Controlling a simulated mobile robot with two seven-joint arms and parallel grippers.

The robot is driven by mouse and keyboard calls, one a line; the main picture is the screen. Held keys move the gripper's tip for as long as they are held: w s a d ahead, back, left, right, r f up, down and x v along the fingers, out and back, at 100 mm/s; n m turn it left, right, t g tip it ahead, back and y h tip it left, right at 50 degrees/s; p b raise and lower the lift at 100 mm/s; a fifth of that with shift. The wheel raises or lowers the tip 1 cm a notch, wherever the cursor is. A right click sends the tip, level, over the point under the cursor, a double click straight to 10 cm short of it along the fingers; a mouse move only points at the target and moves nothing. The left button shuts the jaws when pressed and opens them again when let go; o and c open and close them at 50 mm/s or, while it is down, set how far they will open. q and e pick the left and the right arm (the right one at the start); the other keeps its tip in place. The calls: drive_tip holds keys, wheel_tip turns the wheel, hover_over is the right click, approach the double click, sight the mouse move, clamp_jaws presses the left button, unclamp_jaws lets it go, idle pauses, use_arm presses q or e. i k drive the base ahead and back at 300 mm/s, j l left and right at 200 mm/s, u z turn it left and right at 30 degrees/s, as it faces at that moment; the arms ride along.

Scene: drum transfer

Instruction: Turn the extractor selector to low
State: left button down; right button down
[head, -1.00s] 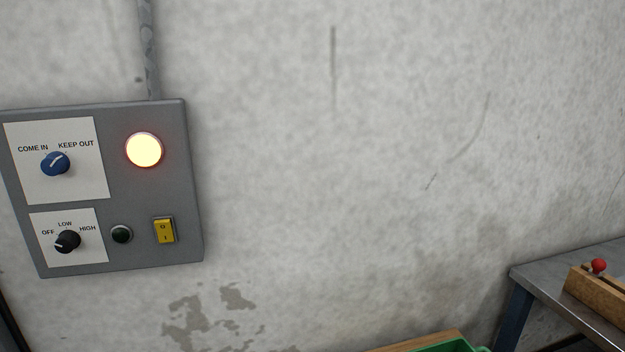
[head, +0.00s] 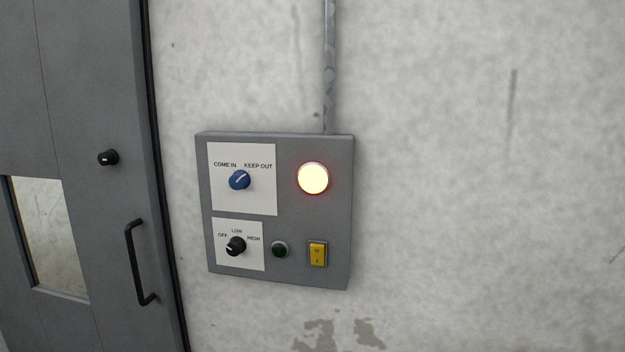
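The extractor selector (head: 236,246) is a black knob on a white plate marked OFF, LOW and HIGH, at the lower left of a grey control panel (head: 295,270) on the wall. Its pale pointer mark is on its left side, toward OFF. Above it a blue knob (head: 240,180) sits on a plate marked COME IN and KEEP OUT, its white mark pointing up and right toward KEEP OUT. A round lamp (head: 313,178) glows at the upper right. A dark round button or lamp (head: 280,249) and a yellow rocker switch (head: 317,254) are beside the selector. Neither gripper shows.
A grey door (head: 90,90) with a black handle (head: 135,263), a black knob (head: 108,158) and a window (head: 48,238) is left of the panel. A conduit (head: 329,65) runs up from the panel. The wall to the right is bare.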

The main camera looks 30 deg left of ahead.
sight(236, 245)
drive_tip(key=u, duration=1.25)
drive_tip(key=k+j, duration=0.05)
